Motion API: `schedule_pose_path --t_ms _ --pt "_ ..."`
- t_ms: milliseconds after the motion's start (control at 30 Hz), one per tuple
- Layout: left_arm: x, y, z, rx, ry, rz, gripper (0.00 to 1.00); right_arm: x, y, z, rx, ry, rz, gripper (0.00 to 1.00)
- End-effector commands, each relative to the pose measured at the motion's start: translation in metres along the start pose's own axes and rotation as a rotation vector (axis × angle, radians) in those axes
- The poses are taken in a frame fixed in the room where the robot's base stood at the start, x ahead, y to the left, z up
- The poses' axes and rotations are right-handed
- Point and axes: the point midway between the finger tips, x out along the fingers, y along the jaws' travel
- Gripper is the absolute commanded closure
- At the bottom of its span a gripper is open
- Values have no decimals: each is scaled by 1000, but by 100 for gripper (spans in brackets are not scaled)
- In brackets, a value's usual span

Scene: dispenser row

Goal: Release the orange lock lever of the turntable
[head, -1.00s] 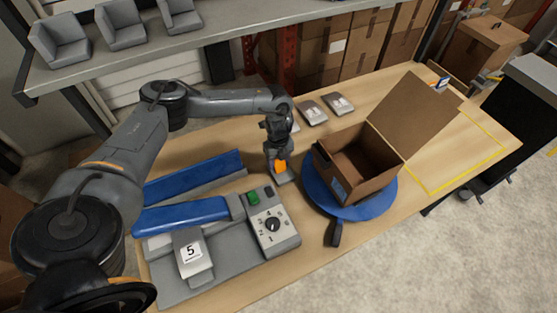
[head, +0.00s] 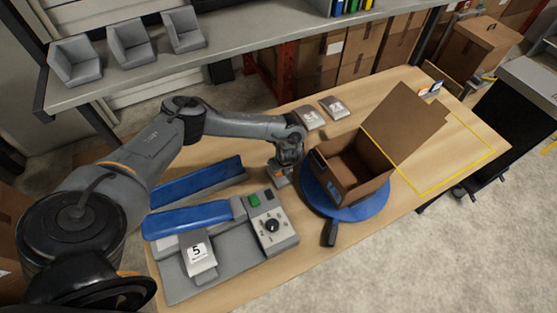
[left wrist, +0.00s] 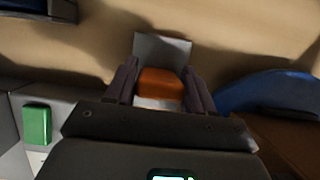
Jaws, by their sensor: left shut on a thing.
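The blue round turntable (head: 374,208) stands on the bench with an open cardboard box (head: 350,172) on it. A black handle (head: 329,233) sticks out from its front edge. My left gripper (head: 281,178) is low beside the turntable's left edge, pointing down. In the left wrist view the orange lever (left wrist: 162,88) sits between its two dark fingers, which are shut on it. A grey base plate (left wrist: 163,48) shows behind the lever. In the head view the gripper hides most of the lever. My right gripper is not in view.
A grey control box with a dial (head: 272,225) and a green button (head: 254,201) stands close left of my gripper. Blue chutes (head: 187,219) and a "5" dispenser (head: 197,254) lie further left. Pouches (head: 334,107) lie behind. A yellow-outlined area (head: 450,160) at right is bare.

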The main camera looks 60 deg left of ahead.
Motion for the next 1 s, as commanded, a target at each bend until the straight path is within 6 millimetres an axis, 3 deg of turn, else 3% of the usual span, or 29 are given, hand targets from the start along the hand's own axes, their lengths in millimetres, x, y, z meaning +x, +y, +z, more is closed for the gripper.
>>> schedule_pose_path --t_ms 33,333,1000 --pt "-6 1 -3 5 -34 3 100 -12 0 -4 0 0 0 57" --pt "-5 1 -11 3 -211 3 100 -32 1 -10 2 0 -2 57" --pt "-2 1 -14 1 -285 2 100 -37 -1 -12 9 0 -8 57"
